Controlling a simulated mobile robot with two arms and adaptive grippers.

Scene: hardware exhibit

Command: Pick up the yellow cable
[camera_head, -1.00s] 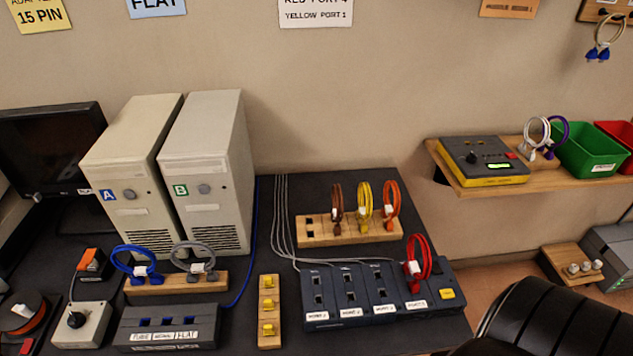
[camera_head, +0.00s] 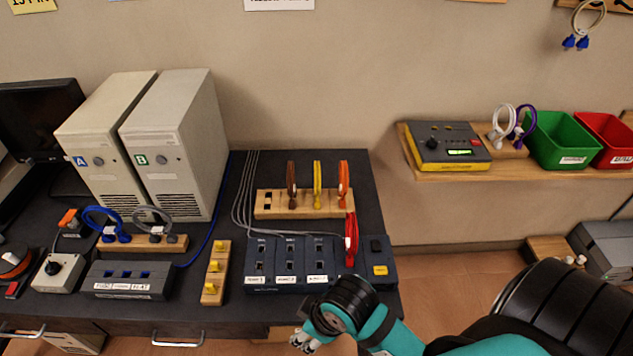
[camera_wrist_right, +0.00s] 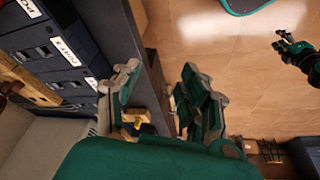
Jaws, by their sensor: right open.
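My right gripper (camera_head: 304,341) is low at the desk's front edge, nearer to me than the rack and well apart from the yellow cable. In the right wrist view my right gripper (camera_wrist_right: 160,98) has its two fingers spread with nothing between them. The yellow cable is not in that view. A teal and black gripper, seemingly my left (camera_wrist_right: 290,45), shows small there; its jaws are unclear.
A dark port box (camera_head: 290,284) with a red cable (camera_head: 351,238) stands between the rack and my right gripper. Two computer towers (camera_head: 180,140) stand left of the rack. A wall shelf (camera_head: 520,168) holds bins.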

